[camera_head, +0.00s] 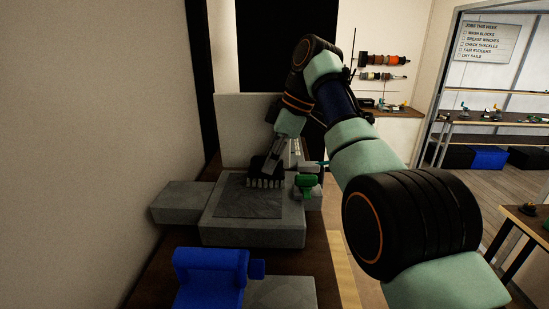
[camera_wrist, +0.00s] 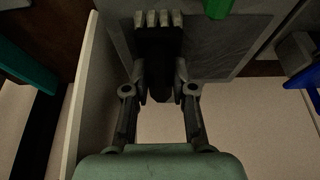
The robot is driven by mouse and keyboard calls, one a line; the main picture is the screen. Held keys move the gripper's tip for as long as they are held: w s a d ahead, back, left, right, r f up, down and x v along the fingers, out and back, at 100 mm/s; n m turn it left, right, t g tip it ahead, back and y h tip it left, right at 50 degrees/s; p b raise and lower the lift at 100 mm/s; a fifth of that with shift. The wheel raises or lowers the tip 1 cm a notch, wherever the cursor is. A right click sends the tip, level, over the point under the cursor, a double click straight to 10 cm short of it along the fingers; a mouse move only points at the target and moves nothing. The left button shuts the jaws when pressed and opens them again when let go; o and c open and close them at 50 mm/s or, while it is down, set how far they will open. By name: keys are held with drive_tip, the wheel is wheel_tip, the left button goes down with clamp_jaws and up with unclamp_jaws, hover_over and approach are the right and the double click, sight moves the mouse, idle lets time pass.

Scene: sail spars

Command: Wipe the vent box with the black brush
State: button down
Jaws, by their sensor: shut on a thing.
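The vent box appears to be the low grey box (camera_head: 253,232) with a dark panel (camera_head: 248,200) on its top, in the middle of the head view. The dark panel also shows in the wrist view (camera_wrist: 215,45). My gripper (camera_head: 273,160) is over the far end of the box and points down. It is shut on the black brush (camera_head: 266,170), whose pale-tipped bristles face the panel. In the wrist view the brush (camera_wrist: 158,42) sits between the fingers of my gripper (camera_wrist: 160,82). I cannot tell whether the bristles touch the panel.
A green object (camera_head: 306,184) stands close to the box's right side. A blue object (camera_head: 210,276) stands in front, beside a grey slab (camera_head: 281,292). A grey block (camera_head: 180,201) adjoins the box's left. A pale upright panel (camera_head: 245,120) rises behind.

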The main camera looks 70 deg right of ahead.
drive_tip(key=shift+w+a, duration=0.1)
drive_tip(key=shift+w, duration=0.05)
idle(0.4)
drive_tip(key=shift+w+a+r+p, duration=0.1)
drive_tip(key=shift+w+a+p, duration=0.05)
drive_tip(key=shift+w+p, duration=0.35)
drive_tip(key=shift+w+a, duration=0.2)
drive_tip(key=shift+w, duration=0.2)
drive_tip(key=shift+p, duration=0.3)
wheel_tip(320, 180, up, 6)
drive_tip(key=p, duration=0.6)
wheel_tip(320, 180, up, 3)
drive_tip(key=p, duration=0.3)
